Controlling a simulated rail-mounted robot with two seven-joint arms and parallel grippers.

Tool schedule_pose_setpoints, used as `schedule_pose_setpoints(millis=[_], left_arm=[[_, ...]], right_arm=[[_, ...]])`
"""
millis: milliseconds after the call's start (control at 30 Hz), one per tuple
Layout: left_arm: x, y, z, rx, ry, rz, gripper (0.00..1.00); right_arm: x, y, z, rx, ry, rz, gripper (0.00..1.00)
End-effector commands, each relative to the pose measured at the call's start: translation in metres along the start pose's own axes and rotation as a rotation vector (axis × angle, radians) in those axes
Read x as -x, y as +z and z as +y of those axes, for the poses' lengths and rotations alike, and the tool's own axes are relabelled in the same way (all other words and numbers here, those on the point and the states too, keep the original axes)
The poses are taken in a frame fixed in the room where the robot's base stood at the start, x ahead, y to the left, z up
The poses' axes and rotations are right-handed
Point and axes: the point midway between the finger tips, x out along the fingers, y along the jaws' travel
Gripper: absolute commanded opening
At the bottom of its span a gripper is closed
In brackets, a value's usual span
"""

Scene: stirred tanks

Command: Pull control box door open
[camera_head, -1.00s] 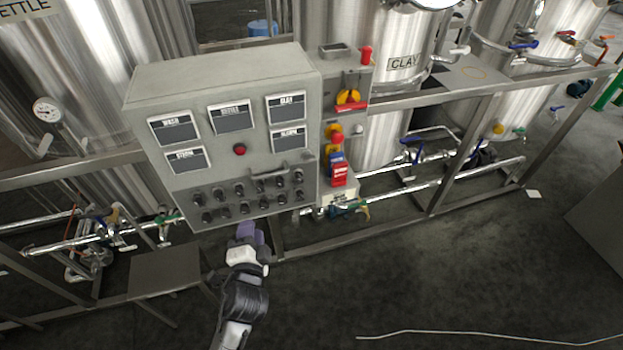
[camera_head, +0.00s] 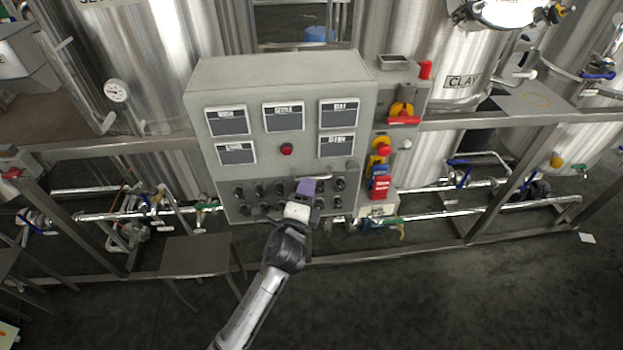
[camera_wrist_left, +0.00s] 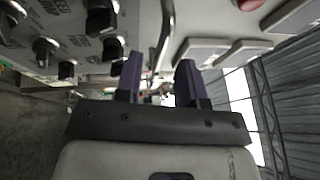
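The grey control box (camera_head: 270,85) stands in the middle of the head view. Its front door carries several dark label displays, a red button (camera_head: 287,149) and rows of black knobs (camera_head: 258,190). The door looks shut. A short horizontal bar handle (camera_head: 315,178) sits at the lower right of the door. My left gripper (camera_head: 306,186) has purple fingers and is just at the handle. In the left wrist view its fingers (camera_wrist_left: 160,80) are apart, and a bar-like handle (camera_wrist_left: 166,30) shows beyond and between their tips. Whether they touch it is unclear. My right gripper is not seen.
Red and yellow switches (camera_head: 402,110) are mounted right of the box. Steel tanks (camera_head: 440,60) stand behind, with pipes and valves (camera_head: 460,175) low down. A metal frame rail (camera_head: 480,120) runs across. A small stool (camera_head: 195,255) stands at lower left. The floor in front is clear.

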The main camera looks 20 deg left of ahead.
Motion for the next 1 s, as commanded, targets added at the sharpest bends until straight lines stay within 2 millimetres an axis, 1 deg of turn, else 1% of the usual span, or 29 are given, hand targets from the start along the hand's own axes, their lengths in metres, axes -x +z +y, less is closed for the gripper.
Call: schedule_pose_setpoints(millis=[33, 100, 300, 467, 733, 767, 1000], left_arm=[[-0.008, 0.000, 0.000, 0.000, -0.001, 0.000, 0.36], [-0.017, 0.000, 0.000, 0.001, -0.001, 0.000, 0.36], [-0.034, 0.000, 0.000, 0.002, -0.001, 0.001, 0.36], [-0.039, 0.000, 0.000, 0.002, 0.000, 0.001, 0.36], [-0.040, 0.000, 0.000, 0.002, 0.000, 0.001, 0.36], [-0.040, 0.000, 0.000, 0.002, 0.000, 0.001, 0.35], [-0.040, 0.000, 0.000, 0.002, 0.000, 0.001, 0.12]], right_arm=[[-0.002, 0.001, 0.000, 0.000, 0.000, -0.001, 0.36], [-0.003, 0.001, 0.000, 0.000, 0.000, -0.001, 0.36], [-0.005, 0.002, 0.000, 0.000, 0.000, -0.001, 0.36], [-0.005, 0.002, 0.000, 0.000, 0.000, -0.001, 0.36], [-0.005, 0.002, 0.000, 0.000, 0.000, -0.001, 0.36], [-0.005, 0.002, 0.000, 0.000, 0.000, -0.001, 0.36], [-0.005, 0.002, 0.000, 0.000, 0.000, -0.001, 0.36]])
